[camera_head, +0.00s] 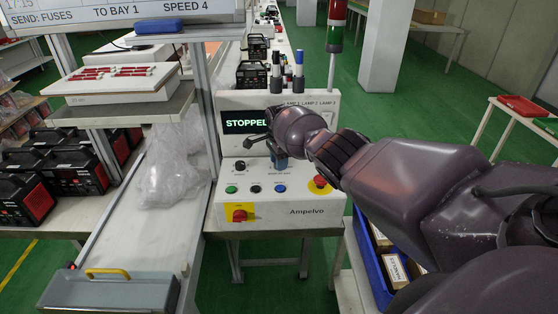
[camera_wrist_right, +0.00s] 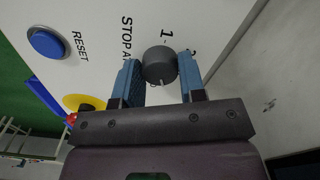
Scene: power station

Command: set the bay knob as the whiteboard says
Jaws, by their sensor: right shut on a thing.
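The whiteboard (camera_head: 120,13) at the top left of the head view reads "SEND: FUSES TO BAY 1 SPEED 4". The white control panel (camera_head: 262,213) stands mid-view, its display (camera_head: 246,121) reading "STOPPED". In the right wrist view, my right gripper (camera_wrist_right: 159,72) has its blue fingers around a dark grey round knob (camera_wrist_right: 158,62) and is shut on it. The partly hidden label near it starts "STOP A", with a "1" beside the knob. A white mark shows on the knob. In the head view my right gripper (camera_head: 266,152) hides this knob. My left gripper is not in view.
The panel carries another small dark knob (camera_head: 240,166), a blue button (camera_head: 280,188), a green button (camera_head: 231,189), a red mushroom button (camera_head: 320,182) and a red switch (camera_head: 239,215). A lamp tower (camera_head: 335,35) stands behind. A blue crate (camera_head: 372,262) sits right, under my arm.

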